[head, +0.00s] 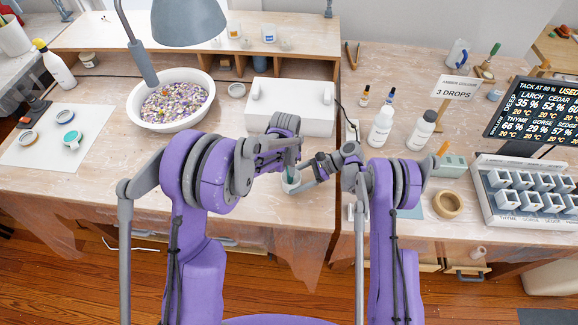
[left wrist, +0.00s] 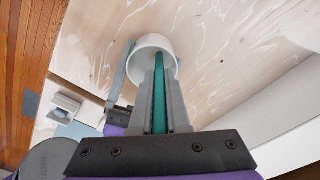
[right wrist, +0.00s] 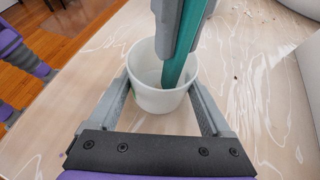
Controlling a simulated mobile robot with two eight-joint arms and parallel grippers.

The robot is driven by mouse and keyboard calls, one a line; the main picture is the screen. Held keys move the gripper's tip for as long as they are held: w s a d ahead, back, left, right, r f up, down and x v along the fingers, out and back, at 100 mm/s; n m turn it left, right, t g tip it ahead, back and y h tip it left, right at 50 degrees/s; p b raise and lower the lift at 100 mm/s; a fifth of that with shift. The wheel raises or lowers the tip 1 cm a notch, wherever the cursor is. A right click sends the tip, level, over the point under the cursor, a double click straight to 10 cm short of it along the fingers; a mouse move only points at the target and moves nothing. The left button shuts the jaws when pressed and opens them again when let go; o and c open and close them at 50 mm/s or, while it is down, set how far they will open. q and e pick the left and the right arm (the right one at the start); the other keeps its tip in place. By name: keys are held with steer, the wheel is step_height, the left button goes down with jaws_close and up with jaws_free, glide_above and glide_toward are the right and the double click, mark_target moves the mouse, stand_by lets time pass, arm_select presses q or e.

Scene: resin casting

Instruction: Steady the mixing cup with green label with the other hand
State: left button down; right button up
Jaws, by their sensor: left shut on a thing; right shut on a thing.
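The mixing cup (right wrist: 155,92), a small white open cup, stands upright on the workbench in front of the white box; it also shows in the head view (head: 291,186) and the left wrist view (left wrist: 152,44). My left gripper (head: 289,165) is shut on a teal stick (left wrist: 160,95), which points down into the cup. The stick also shows in the right wrist view (right wrist: 183,58).
A white box (head: 290,115) and a bowl of beads (head: 172,108) stand behind. White bottles (head: 381,127), a tape roll (head: 447,204) and a rack of small cups (head: 520,195) are on the right. The bench's front edge is close to the cup.

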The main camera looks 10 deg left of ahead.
arm_select(q)
steer(key=shift+s+d+r, duration=0.1)
steer(key=shift+s+d, duration=0.2)
steer(key=shift+s, duration=0.4)
steer(key=shift+s+d, duration=0.3)
steer(key=shift+s, duration=0.4)
step_height(320, 180, up, 8)
step_height(320, 180, down, 6)
stand_by(0.8)
steer(key=shift+f, duration=1.1)
stand_by(0.4)
